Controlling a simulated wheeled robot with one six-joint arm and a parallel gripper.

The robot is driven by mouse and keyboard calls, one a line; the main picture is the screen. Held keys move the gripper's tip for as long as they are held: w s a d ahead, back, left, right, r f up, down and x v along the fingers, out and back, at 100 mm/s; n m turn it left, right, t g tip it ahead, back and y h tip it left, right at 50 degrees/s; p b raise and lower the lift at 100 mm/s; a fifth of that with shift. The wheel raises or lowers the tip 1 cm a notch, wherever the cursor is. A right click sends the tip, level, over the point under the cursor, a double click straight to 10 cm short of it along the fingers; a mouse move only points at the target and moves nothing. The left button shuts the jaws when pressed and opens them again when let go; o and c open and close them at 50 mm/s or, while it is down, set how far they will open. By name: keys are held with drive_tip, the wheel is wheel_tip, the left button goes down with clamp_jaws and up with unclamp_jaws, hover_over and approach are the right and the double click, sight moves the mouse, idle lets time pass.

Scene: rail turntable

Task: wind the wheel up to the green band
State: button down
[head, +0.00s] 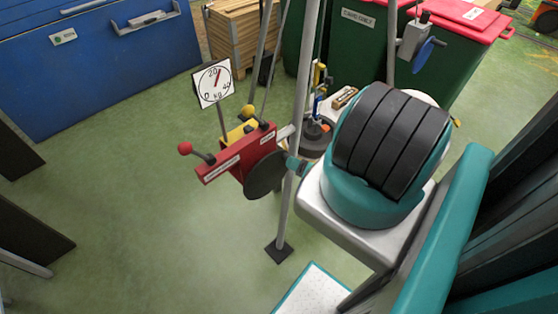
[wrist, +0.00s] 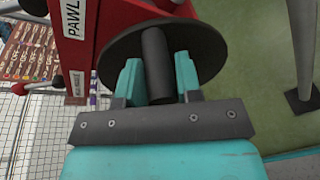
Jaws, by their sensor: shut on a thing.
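The wheel is a dark round disc (head: 265,176) on the side of a red box (head: 237,156); in the wrist view the disc (wrist: 208,45) fills the top middle. A dark cylindrical handle (wrist: 157,62) sticks out from it. My gripper (wrist: 158,78) has its teal fingers on either side of this handle and is shut on it. In the head view my arm hides part of the gripper. A white dial (head: 213,84) marked 0, 20, 40 and kg stands above the box. Its red needle points upward near 20. I cannot make out a green band.
A lever with a red ball (head: 185,148) and one with a yellow ball (head: 249,111) stick out of the box. A grey pole (head: 284,215) stands close by. Green bins (head: 350,45) and a blue chest (head: 90,60) are behind.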

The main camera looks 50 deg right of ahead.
drive_tip(key=shift+s+d+f+m+b, duration=0.1)
drive_tip(key=shift+d+f+m+b, duration=0.1)
drive_tip(key=shift+f+m+b, duration=0.4)
drive_tip(key=shift+d+f+m+b, duration=0.1)
drive_tip(key=shift+d+f+b, duration=0.15)
drive_tip(key=shift+b, duration=0.9)
drive_tip(key=shift+f+y, duration=0.1)
drive_tip(key=shift+y, duration=0.2)
drive_tip(key=f+m+b, duration=0.1)
drive_tip(key=b, duration=0.2)
drive_tip(key=d+f+m+b, duration=0.1)
drive_tip(key=m+b, duration=0.1)
drive_tip(key=b, duration=0.2)
drive_tip(key=shift+f+t+y, duration=0.3)
drive_tip(key=shift+t+y, duration=0.1)
drive_tip(key=shift+r, duration=0.1)
